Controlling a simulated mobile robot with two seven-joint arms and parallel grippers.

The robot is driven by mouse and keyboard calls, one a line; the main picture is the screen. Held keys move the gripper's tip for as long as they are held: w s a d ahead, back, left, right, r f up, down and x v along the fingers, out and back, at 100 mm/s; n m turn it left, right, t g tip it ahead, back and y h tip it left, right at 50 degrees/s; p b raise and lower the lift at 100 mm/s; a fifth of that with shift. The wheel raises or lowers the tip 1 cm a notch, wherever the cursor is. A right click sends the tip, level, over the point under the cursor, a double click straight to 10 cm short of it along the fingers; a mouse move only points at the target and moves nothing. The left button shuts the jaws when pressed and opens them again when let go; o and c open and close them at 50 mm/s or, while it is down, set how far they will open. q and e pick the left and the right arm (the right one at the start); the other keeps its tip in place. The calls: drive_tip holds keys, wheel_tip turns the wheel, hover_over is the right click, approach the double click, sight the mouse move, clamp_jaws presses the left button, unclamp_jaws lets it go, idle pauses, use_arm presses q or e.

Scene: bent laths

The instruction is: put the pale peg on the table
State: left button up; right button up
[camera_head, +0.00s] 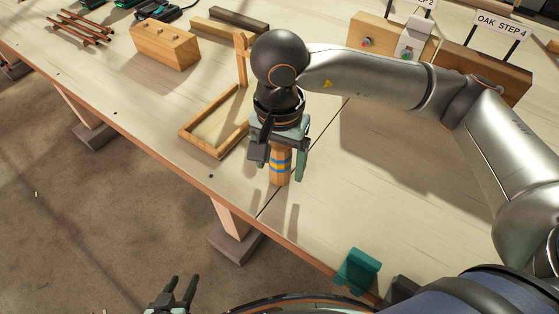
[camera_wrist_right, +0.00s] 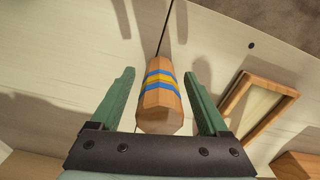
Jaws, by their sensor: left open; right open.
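The pale wooden peg (camera_head: 280,172), with blue and yellow bands, stands upright on the table (camera_head: 385,215) near its front edge, beside a dark seam. In the right wrist view the peg (camera_wrist_right: 159,95) sits between the two green fingers of my right gripper (camera_wrist_right: 161,75), with a gap on each side. My right gripper (camera_head: 279,160) reaches down over the peg from above, open, and hides its upper part in the head view. My left gripper (camera_head: 182,287) is open and empty, low in front of the table, off its edge.
A shallow wooden frame (camera_head: 214,153) lies just left of the peg. A wooden block with holes (camera_head: 164,46) and several brown rods (camera_head: 84,27) are further left. A teal holder (camera_head: 357,271) is at the front edge. Labelled wooden blocks (camera_head: 485,72) stand at the back right.

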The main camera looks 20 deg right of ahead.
wheel_tip(320, 180, up, 12)
drive_tip(key=shift+f, duration=0.25)
idle(0.3)
